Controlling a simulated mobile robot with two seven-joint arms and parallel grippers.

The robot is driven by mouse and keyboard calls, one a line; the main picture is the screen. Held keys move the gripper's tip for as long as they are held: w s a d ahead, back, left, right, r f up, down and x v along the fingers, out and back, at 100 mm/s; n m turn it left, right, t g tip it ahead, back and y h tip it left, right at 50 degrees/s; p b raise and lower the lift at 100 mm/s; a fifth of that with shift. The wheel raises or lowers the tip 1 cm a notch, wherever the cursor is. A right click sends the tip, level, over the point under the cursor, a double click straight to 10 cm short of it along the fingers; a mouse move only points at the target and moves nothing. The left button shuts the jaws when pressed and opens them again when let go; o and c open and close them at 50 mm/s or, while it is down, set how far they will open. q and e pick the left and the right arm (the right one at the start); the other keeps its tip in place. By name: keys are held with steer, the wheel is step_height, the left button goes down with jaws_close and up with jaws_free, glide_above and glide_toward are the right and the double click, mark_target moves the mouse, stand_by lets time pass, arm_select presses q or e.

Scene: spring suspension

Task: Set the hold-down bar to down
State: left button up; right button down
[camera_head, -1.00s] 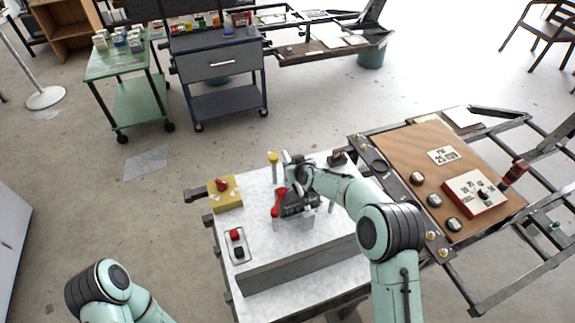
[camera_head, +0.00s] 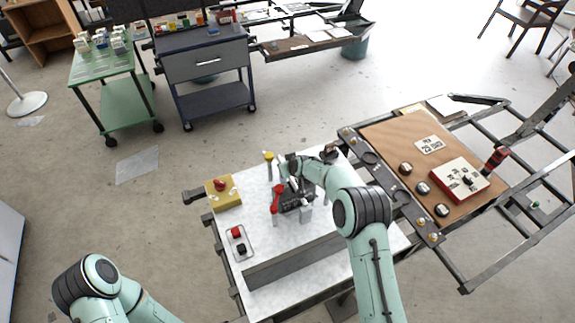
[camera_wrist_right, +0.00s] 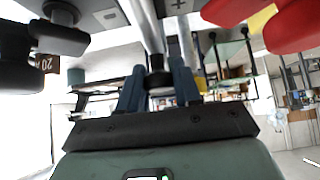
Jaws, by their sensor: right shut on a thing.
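In the head view a dark fixture (camera_head: 299,197) stands on the white worktop (camera_head: 262,225), with a red lever (camera_head: 277,199) on its left side. My right gripper (camera_wrist_right: 158,88) is at this fixture, partly hidden by my own arm in the head view. In the right wrist view its two blue-grey fingers are shut around the dark end of a grey metal rod, which I take for the hold-down bar (camera_wrist_right: 148,28). The bar's angle is hard to tell. Only my left arm shows at the lower left; its gripper is out of view.
A yellow box with a red button (camera_head: 221,185) and a panel with red and black buttons (camera_head: 238,242) lie left of the fixture. A yellow-topped post (camera_head: 268,157) stands behind it. A brown board (camera_head: 405,145) carries a red-edged box (camera_head: 460,180) at right.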

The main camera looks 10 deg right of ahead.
steer(key=shift+w+a+r, duration=0.1)
steer(key=shift+w+r, duration=0.15)
steer(key=shift+r, duration=0.2)
steer(key=c, duration=0.8)
jaws_free()
steer(key=shift+f, duration=0.1)
steer(key=shift+c, duration=0.2)
steer(key=shift+f, duration=0.2)
steer(key=shift+s+r, duration=0.3)
steer(key=shift+s, duration=0.05)
arm_select(q)
steer(key=shift+s+f+b, duration=0.3)
steer(key=shift+f+b, duration=0.2)
steer(key=shift+f, duration=0.1)
steer(key=shift+s+f+b, duration=0.25)
steer(key=shift+f+b, duration=0.2)
steer(key=shift+f, duration=0.1)
arm_select(e)
steer(key=v, duration=1.2)
steer(key=shift+s+r, duration=0.2)
arm_select(q)
steer(key=shift+s, duration=0.1)
arm_select(e)
steer(key=shift+f, duration=0.1)
